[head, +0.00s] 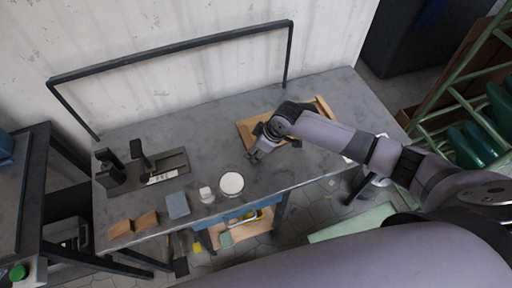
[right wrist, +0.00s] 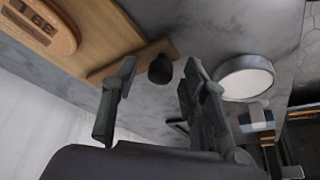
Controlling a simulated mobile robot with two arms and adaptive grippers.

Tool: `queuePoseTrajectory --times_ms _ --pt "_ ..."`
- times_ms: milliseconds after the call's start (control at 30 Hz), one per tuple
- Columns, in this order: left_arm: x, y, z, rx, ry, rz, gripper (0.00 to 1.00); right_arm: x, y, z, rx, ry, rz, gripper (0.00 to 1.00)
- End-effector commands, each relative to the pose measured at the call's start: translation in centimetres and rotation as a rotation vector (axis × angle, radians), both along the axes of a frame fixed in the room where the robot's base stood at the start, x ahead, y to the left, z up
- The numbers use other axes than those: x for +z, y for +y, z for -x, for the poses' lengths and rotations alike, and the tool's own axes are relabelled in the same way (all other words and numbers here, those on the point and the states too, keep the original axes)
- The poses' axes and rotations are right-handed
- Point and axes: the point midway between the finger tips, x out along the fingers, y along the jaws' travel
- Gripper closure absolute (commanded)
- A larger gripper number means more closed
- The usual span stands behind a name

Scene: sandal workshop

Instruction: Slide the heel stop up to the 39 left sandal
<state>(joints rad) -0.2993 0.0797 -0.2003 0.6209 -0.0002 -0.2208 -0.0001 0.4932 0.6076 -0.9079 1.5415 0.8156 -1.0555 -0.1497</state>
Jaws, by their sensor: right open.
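My right gripper (head: 257,153) is over the wooden board (head: 244,129) at the table's middle right; its arm hides much of the board. In the right wrist view its two fingers (right wrist: 157,100) are apart. A small dark rounded knob (right wrist: 160,68) shows beyond and between them, not gripped; I cannot tell whether it is the heel stop. A tan rounded piece with dark marks (right wrist: 42,24), perhaps a sandal's heel end, lies on the board at upper left; I cannot read a 39 on it. My left gripper is not in view.
A white round dish (head: 231,184), a small white jar (head: 206,194), a blue-grey block (head: 177,205) and brown wedges (head: 147,220) stand along the front edge. A black fixture with upright posts (head: 110,176) is at left. A dark rail (head: 180,47) runs along the back.

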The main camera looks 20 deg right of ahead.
Motion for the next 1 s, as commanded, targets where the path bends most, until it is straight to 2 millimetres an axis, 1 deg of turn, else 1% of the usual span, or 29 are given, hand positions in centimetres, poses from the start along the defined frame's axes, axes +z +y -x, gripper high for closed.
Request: queuePoseTrajectory --times_ms 133,733,1000 --pt "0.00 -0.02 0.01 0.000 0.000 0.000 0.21 0.03 0.01 0.00 0.000 0.000 0.000 0.60" --pt "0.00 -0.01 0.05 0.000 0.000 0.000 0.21 0.07 -0.01 0.01 0.000 0.000 0.000 1.00" --pt "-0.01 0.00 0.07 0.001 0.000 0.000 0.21 0.08 -0.02 0.01 0.000 0.000 0.000 1.00"
